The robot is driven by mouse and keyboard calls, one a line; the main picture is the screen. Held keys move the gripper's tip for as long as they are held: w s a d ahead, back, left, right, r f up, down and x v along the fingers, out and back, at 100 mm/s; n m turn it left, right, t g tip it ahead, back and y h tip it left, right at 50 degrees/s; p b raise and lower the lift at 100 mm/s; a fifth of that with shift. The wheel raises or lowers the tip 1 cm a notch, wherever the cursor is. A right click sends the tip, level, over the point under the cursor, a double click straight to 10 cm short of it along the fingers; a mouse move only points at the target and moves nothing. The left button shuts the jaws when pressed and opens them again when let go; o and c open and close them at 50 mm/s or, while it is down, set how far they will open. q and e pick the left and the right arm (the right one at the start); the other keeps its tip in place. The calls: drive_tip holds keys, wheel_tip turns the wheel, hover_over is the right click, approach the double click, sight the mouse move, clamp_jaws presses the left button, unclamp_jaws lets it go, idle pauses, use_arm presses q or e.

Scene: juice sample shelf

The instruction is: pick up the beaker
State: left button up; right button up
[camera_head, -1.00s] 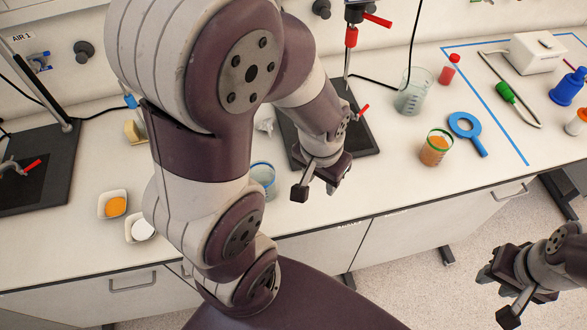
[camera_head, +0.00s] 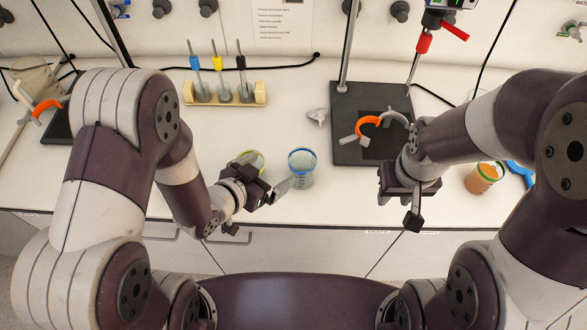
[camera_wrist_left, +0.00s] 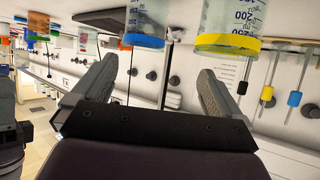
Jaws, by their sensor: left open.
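A small clear beaker with a blue rim (camera_head: 302,167) stands upright on the bench in the head view. A second clear beaker with a yellow rim (camera_head: 256,157) stands left of it, partly hidden by my left gripper (camera_head: 266,174). The left gripper is open and empty, at the bench front beside these two beakers. In the left wrist view, upside down, the blue-rimmed beaker (camera_wrist_left: 142,40) and yellow-rimmed beaker (camera_wrist_left: 228,42) appear beyond the spread fingers (camera_wrist_left: 155,85). My right gripper (camera_head: 402,185) hangs over the bench's front edge; its fingers are not clear.
A beaker of orange liquid with a green rim (camera_head: 484,177) stands at right. A dark stand base (camera_head: 360,153) with an orange clamp (camera_head: 368,124) is behind the right gripper. A wooden rack (camera_head: 200,97) holds coloured pipettes.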

sight(310, 153)
use_arm(q)
drive_tip(key=shift+t+h, duration=0.3)
drive_tip(key=shift+h, duration=0.3)
drive_tip(key=x, duration=0.4)
drive_tip(key=s+d+p+x, duration=0.1)
drive_tip(key=x, duration=0.3)
drive_tip(key=p+x, duration=0.1)
drive_tip(key=x, duration=0.3)
drive_tip(key=shift+s+d, duration=0.2)
drive_tip(key=shift+d, duration=0.15)
drive_tip(key=shift+w+d+f, duration=0.15)
drive_tip(key=shift+w+f, duration=0.05)
drive_tip(key=shift+w, duration=0.15)
drive_tip(key=shift+s, duration=0.1)
drive_tip(key=c, duration=1.4)
use_arm(e)
drive_tip(key=shift+s+d+r, duration=0.1)
drive_tip(key=shift+d+r, duration=0.05)
drive_tip(key=shift+r, duration=0.4)
drive_tip(key=shift+d+r, duration=0.15)
drive_tip(key=shift+r, duration=0.4)
use_arm(q)
drive_tip(key=shift+r, duration=0.15)
